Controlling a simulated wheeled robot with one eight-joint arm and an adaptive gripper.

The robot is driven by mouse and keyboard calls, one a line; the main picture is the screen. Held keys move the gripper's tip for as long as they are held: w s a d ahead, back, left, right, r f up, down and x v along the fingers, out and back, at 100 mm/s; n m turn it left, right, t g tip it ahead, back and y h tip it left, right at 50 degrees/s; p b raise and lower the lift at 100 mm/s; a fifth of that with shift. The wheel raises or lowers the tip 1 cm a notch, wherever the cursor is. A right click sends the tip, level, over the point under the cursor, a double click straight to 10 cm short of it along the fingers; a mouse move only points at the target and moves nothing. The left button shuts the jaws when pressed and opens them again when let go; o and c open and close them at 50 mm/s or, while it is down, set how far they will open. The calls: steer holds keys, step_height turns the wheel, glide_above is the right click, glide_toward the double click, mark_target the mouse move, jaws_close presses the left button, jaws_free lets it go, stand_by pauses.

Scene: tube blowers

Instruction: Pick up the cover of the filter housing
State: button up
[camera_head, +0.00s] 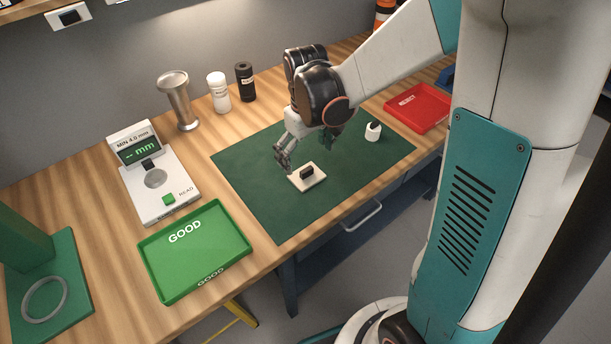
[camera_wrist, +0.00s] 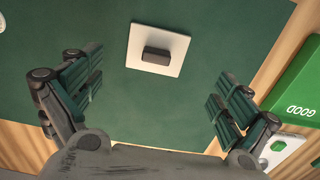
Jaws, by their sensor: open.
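The cover, a flat white square plate (camera_head: 308,180) with a dark block-shaped handle (camera_head: 306,172) on top, lies on the green mat (camera_head: 250,190). In the wrist view the plate (camera_wrist: 139,62) and its handle (camera_wrist: 157,55) show ahead of the fingers, roughly centred between them. My gripper (camera_head: 283,155) is open and empty, above the mat, just left of and behind the plate in the head view. In the wrist view my gripper (camera_wrist: 157,92) has its two fingers wide apart. A white cup-shaped part with an opening, perhaps the filter housing (camera_head: 373,132), stands on the mat to the right.
A green GOOD tray (camera_head: 160,268) and a gauge with a screen (camera_head: 150,207) are at the left. A red tray (camera_head: 412,108) is at the right. A metal column (camera_head: 180,105), white bottle (camera_head: 219,94) and black bottle (camera_head: 245,83) stand behind. The mat's front is clear.

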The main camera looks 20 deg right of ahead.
mark_target(307, 170)
steer(key=shift+w+d+f+b, duration=0.1)
steer(key=shift+f+b, duration=0.65)
steer(key=shift+f, duration=1.05)
steer(key=shift+w+d+f+b, duration=0.1)
steer(key=shift+f+b, duration=0.6)
steer(key=shift+f, duration=1.05)
steer(key=shift+s+r, duration=0.1)
steer(key=shift+s, duration=0.05)
steer(key=c, duration=1.6)
